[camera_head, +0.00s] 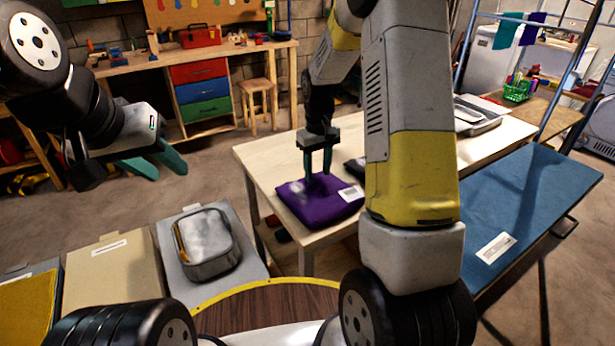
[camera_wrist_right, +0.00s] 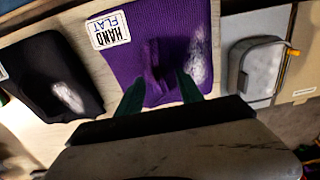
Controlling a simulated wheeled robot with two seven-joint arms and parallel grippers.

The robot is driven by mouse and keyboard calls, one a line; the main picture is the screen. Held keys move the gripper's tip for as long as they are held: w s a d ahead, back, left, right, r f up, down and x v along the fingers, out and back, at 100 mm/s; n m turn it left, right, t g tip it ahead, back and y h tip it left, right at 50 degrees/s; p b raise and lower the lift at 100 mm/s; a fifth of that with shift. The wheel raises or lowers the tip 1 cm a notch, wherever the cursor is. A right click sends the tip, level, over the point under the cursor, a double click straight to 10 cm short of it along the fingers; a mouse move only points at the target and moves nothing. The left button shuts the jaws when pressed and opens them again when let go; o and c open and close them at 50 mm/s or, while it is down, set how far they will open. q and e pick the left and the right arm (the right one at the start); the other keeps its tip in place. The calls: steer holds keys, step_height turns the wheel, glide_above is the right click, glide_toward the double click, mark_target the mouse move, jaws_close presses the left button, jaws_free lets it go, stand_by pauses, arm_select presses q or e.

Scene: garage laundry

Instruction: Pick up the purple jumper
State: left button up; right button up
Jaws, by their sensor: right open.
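The purple jumper (camera_head: 312,203) lies folded on the pale wooden table, near its left front edge. It carries a white label reading "HAND FLAT", clear in the right wrist view, where the jumper (camera_wrist_right: 128,50) has a raised fold between my fingers. My right gripper (camera_head: 317,172) points down at the jumper, with its green fingertips at or just above the cloth. In the right wrist view the fingers (camera_wrist_right: 160,88) are apart, one on each side of the fold. My left gripper (camera_head: 165,160) is away to the left in the air, its green fingers apart and empty.
A black folded garment (camera_wrist_right: 48,78) lies beside the jumper, mostly hidden by my right arm in the head view. A grey container (camera_head: 205,243) stands left of the pale table (camera_head: 262,160). A blue table (camera_head: 520,205) stands at the right.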

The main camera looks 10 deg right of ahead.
step_height(320, 180, down, 2)
steer(key=shift+f, duration=0.1)
jaws_close()
stand_by(1.5)
